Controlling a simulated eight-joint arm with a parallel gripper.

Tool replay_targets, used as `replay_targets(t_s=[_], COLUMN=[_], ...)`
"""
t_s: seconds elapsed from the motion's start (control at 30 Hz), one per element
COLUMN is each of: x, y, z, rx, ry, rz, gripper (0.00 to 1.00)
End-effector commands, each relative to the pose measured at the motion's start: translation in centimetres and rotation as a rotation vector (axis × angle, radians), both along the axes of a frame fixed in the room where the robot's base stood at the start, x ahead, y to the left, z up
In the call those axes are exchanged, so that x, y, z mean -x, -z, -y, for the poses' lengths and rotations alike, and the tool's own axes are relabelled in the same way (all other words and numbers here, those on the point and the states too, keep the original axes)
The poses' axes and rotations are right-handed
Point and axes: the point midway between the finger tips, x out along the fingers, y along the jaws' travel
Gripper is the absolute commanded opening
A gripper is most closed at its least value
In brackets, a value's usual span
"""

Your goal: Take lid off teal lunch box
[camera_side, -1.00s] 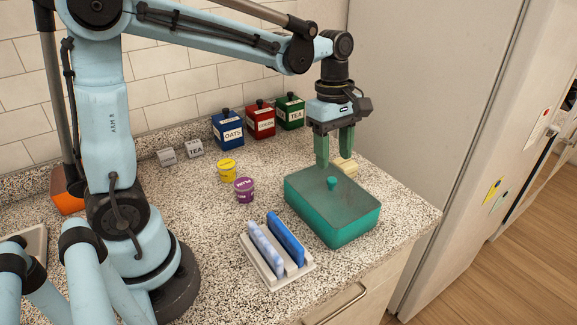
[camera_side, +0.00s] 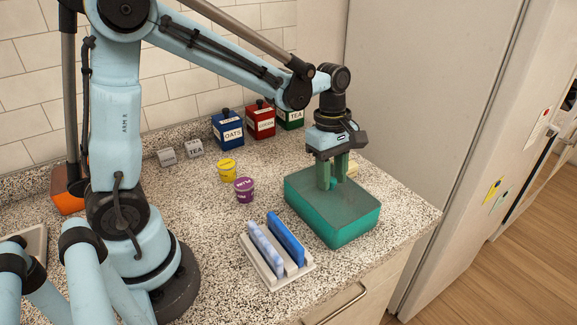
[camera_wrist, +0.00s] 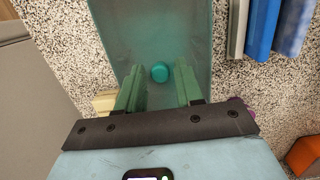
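The teal lunch box (camera_side: 345,232) stands on the speckled counter with its grey-green lid (camera_side: 355,204) on top. A round teal knob (camera_side: 333,183) sticks up from the lid; it also shows in the wrist view (camera_wrist: 160,72). My gripper (camera_side: 333,186) points down at the lid with its green fingers beside the knob. In the wrist view the fingers (camera_wrist: 158,84) stand apart, with the knob between their lines and a gap on each side. My gripper is open and holds nothing. Whether the fingertips touch the lid cannot be told.
A white rack (camera_side: 283,275) with blue boards stands left of the box. Purple (camera_side: 245,190) and yellow (camera_side: 227,171) tubs stand behind it. Oats (camera_side: 228,131), cocoa (camera_side: 261,120) and tea (camera_side: 290,113) canisters line the wall. A cream block (camera_side: 351,169) sits behind the box. The counter's front right is clear.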

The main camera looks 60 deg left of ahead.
Motion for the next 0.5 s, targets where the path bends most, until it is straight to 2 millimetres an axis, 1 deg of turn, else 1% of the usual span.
replay_targets(t_s=[0.03, 0.2, 0.23, 0.5], x=[0.00, 0.00, 0.00, 0.00], y=[-0.01, -0.02, -0.02, -0.06], z=[0.00, -0.01, -0.01, -0.01], rx=[0.000, 0.000, 0.000, 0.000], ry=[0.000, 0.000, 0.000, 0.000], rz=[0.000, 0.000, 0.000, 0.000], gripper=[0.28, 0.02, 0.00, 0.00])
